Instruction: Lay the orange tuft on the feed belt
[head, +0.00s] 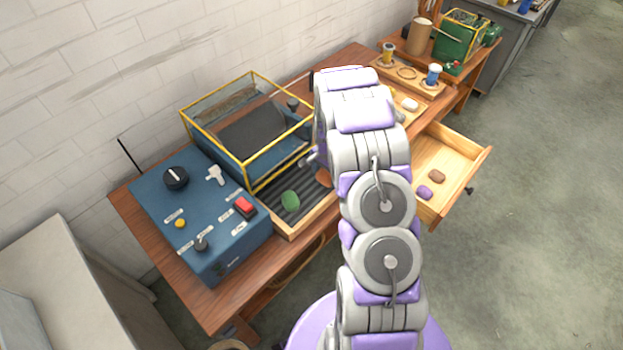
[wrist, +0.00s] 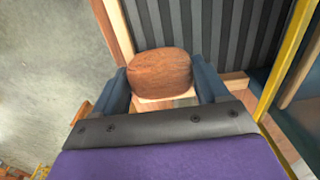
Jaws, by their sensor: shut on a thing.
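The orange tuft (wrist: 161,73), rounded and orange-brown, sits between the two blue-grey fingers of my gripper (wrist: 160,86) in the wrist view. The fingers are shut on its sides. In the head view the tuft (head: 323,177) shows in part beside my arm, near the right side of the feed belt. The feed belt (head: 309,193) is dark and ribbed with a wooden rim; in the wrist view its ribs (wrist: 205,30) lie beyond the tuft. I cannot tell whether the tuft touches the belt. A green tuft (head: 290,201) lies on the belt's front part.
A yellow-edged clear guard (head: 252,128) stands behind the belt. A blue control box (head: 200,215) with a red switch is to its left. An open drawer (head: 447,160) with a purple tuft (head: 424,192) and a brown tuft (head: 437,176) juts out at right.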

